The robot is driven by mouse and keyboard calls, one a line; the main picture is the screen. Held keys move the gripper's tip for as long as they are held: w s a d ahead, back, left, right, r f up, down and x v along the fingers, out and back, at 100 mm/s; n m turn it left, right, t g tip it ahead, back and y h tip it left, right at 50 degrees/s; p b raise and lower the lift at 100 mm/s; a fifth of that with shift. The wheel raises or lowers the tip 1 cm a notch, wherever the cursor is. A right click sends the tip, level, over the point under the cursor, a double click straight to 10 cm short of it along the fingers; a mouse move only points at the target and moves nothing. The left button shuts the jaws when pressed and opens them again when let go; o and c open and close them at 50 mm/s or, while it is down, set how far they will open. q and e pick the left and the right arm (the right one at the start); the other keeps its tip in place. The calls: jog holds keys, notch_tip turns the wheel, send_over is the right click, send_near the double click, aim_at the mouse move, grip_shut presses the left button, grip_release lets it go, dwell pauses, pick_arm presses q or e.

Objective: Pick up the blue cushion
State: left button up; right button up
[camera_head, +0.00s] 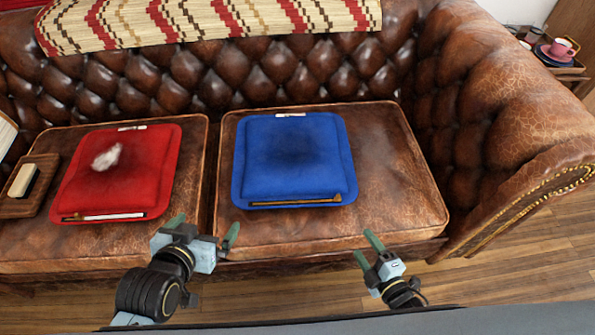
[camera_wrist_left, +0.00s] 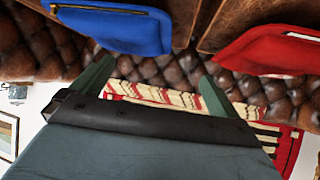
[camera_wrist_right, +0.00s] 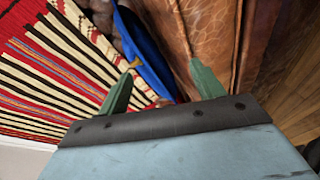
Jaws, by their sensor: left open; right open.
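The blue cushion (camera_head: 293,160) lies flat on the right seat of the brown leather sofa. My left gripper (camera_head: 204,228) is open and empty in front of the sofa, left of and nearer than the cushion. My right gripper (camera_head: 363,247) is open and empty near the seat's front edge, right of and nearer than the cushion. Neither touches the cushion.
A red cushion (camera_head: 122,170) with a white fluffy bit lies on the left seat. A wooden tray (camera_head: 41,207) holding a brush-like block is beside it. A striped blanket (camera_head: 200,20) covers the backrest. The sofa arm (camera_head: 510,110) rises at right; pink cups (camera_head: 558,48) stand behind it.

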jog(key=w+a+n+t+y+b, duration=0.2)
jog(key=n+b, duration=0.2)
jog(key=b, duration=0.2)
send_near(333, 198)
jog(key=x, duration=0.4)
jog(key=shift+w+a+f, duration=0.1)
jog(key=shift+f, duration=0.25)
jog(key=shift+w+a, duration=0.15)
jog(key=shift+w, duration=0.25)
jog(key=b+x, duration=0.2)
jog(key=x, duration=0.2)
pick_arm(q)
notch_tip(333, 198, up, 21)
jog(key=s+d+t+h, duration=0.1)
jog(key=t+h, duration=0.3)
jog(key=t, duration=0.8)
jog(key=shift+d+f+t, duration=0.15)
jog(key=shift+d+t, duration=0.25)
jog(key=shift+d, duration=0.4)
pick_arm(e)
jog(key=shift+w+r, duration=0.1)
jog(key=shift+w, duration=0.25)
pick_arm(q)
jog(key=shift+s, duration=0.1)
pick_arm(e)
jog(key=c, duration=0.8)
jog(key=shift+a+r, duration=0.1)
jog(key=shift+r, duration=0.05)
jog(key=shift+c, duration=0.8)
